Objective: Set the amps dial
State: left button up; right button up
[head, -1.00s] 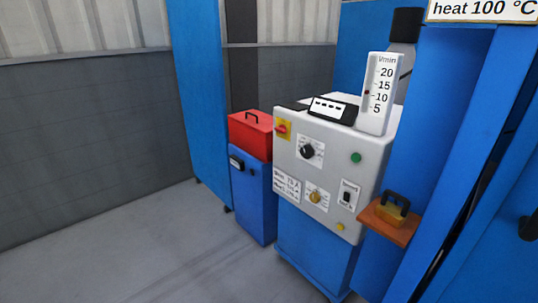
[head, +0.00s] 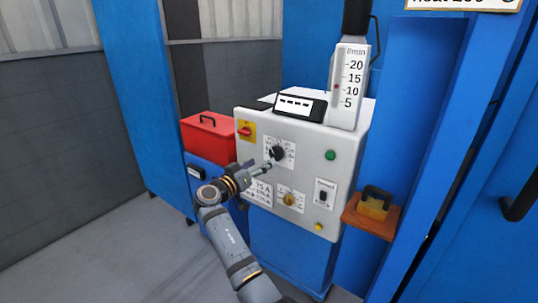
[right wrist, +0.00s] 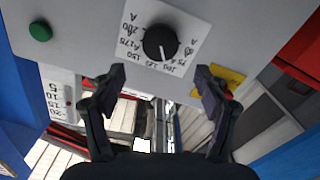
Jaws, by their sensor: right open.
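The amps dial is a black round knob (head: 277,153) on a white scale plate on the front of a pale grey machine panel (head: 312,160). In the right wrist view the knob (right wrist: 160,42) has a white pointer mark, and numbers such as 125, 150, 175 and 200 surround it. My right gripper (head: 270,163) is in front of the panel, close to the dial. In the right wrist view its two fingers (right wrist: 160,84) are apart and empty, with the knob beyond and between them. I cannot tell whether a finger touches the panel. My left gripper is not in view.
A red switch (head: 245,131) on yellow, a green button (head: 330,155), a brass knob (head: 289,200) and a rocker switch (head: 322,195) share the panel. A flow gauge (head: 349,85) stands on top. A red toolbox (head: 208,138) is left; a wooden shelf (head: 371,222) is right.

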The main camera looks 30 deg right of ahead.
aim_at(274, 154)
jog(key=x, duration=0.6)
jog(key=shift+w+d, duration=0.15)
jog(key=shift+d, duration=0.2)
jog(key=shift+w+d, duration=0.2)
jog(key=shift+d, duration=0.3)
jog(key=c, duration=1)
jog(key=shift+f, duration=0.1)
jog(key=shift+c, duration=0.8)
jog(key=shift+n, duration=1.2)
jog(key=n, duration=0.2)
jog(key=shift+w+n, duration=0.1)
jog(key=shift+n, duration=0.3)
jog(key=shift+a+n+p, duration=0.1)
jog(key=shift+n+p, duration=0.25)
jog(key=shift+n, duration=0.35)
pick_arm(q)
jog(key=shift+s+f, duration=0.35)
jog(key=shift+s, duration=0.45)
pick_arm(e)
jog(key=shift+f+n, duration=0.1)
jog(key=shift+n, duration=0.2)
